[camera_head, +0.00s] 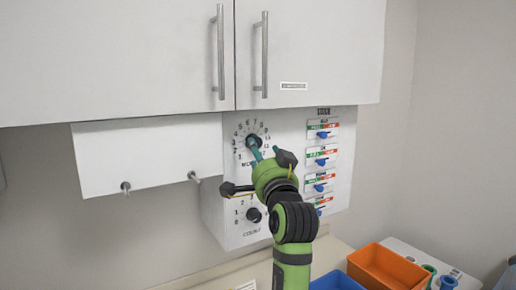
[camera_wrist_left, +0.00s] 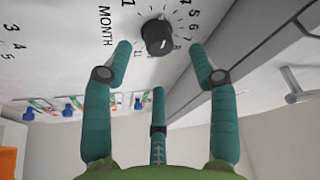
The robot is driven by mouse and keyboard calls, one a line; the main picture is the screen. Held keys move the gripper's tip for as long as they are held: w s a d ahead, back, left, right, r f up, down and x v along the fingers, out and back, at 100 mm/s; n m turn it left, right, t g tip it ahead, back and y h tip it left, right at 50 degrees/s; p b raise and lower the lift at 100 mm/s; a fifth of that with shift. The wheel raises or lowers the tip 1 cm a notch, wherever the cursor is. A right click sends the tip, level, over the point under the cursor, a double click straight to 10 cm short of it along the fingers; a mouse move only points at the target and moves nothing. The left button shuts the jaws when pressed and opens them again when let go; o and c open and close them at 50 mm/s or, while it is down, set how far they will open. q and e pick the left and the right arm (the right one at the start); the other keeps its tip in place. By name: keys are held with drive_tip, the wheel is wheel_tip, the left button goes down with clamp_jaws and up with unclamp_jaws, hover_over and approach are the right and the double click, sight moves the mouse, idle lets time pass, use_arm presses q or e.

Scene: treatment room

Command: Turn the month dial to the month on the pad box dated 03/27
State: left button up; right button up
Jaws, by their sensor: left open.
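The month dial (camera_head: 253,141) is a dark round knob on a white panel below the wall cabinet, ringed by printed numbers. In the left wrist view the black knob (camera_wrist_left: 157,35) sits beside the word MONTH. My left gripper (camera_head: 264,151) is in front of the panel at the dial. In its wrist view the teal fingers are spread, with the knob between and just beyond the tips (camera_wrist_left: 161,48); I see no clear contact. I cannot read the knob's setting. No box dated 03/27 is identifiable. My right gripper is not in view.
A count dial (camera_head: 254,215) sits below the month dial. Several blue switches with labels (camera_head: 322,135) line the panel's right part. The cabinet (camera_head: 310,45) overhangs above. Hooks (camera_head: 194,177) project at left. An orange bin (camera_head: 385,268) and a blue bin (camera_head: 335,281) stand at lower right.

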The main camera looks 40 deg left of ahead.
use_arm(q)
drive_tip(key=v, duration=0.7)
drive_tip(key=shift+d, duration=0.2)
drive_tip(key=shift+s, duration=0.1)
